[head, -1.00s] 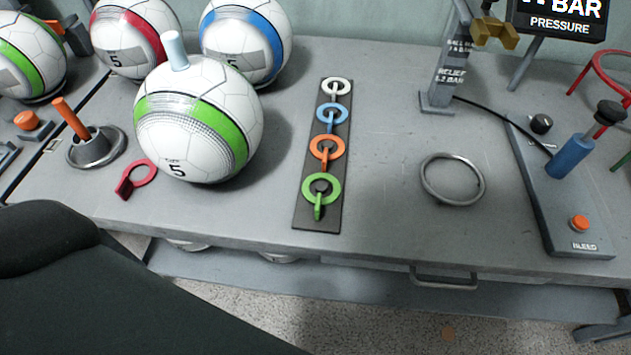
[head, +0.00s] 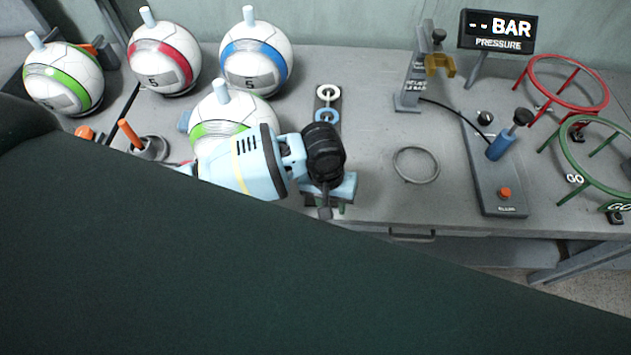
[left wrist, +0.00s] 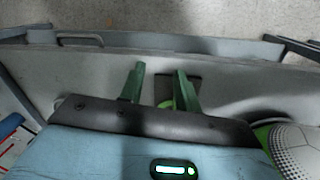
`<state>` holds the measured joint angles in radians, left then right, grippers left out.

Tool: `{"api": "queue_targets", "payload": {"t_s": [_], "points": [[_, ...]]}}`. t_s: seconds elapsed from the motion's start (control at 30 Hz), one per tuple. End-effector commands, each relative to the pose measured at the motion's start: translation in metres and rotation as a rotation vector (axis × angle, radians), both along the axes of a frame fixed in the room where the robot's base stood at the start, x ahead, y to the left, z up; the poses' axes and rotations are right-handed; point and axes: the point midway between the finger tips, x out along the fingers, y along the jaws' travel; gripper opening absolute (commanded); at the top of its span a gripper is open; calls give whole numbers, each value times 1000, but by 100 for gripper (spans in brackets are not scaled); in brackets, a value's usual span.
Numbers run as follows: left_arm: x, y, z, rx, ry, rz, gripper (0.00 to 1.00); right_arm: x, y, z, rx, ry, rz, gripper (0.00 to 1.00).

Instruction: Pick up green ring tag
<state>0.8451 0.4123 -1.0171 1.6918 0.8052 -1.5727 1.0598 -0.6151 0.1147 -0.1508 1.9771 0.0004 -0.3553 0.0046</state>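The tag strip (head: 331,103) lies on the bench with a white ring tag (head: 326,92) and a blue ring tag (head: 327,117) showing. My left gripper (head: 326,208) is over the strip's near end and hides the orange tag and nearly all of the green one. A sliver of the green ring tag (head: 342,209) shows beside the gripper. In the left wrist view the two fingers of my left gripper (left wrist: 159,78) stand apart. A bit of green tag (left wrist: 165,104) shows low between them, partly hidden by the gripper body. My right gripper is not in view.
A green-striped ball (head: 205,131) stands close left of my left arm, with several balls behind. A metal ring (head: 416,165) and the bleed panel (head: 495,175) lie to the right. A large dark shape covers the lower head view.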

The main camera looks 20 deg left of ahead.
Motion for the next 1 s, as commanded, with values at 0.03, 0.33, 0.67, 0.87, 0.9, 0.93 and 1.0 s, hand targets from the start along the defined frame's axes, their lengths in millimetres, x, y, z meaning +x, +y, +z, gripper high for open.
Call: {"api": "queue_targets", "payload": {"t_s": [0.03,0.33,0.67,0.87,0.9,0.93,1.0], "points": [[19,11,20,42,-18,36,33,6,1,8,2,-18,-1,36],[54,43,33,135,3,190,33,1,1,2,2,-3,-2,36],[56,45,25,140,6,199,33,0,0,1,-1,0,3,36],[56,44,8,138,5,198,33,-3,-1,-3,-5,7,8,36],[56,44,8,138,4,199,33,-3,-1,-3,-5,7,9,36],[56,44,8,137,3,199,33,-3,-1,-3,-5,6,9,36],[57,44,6,137,3,199,33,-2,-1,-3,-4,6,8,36]]}}
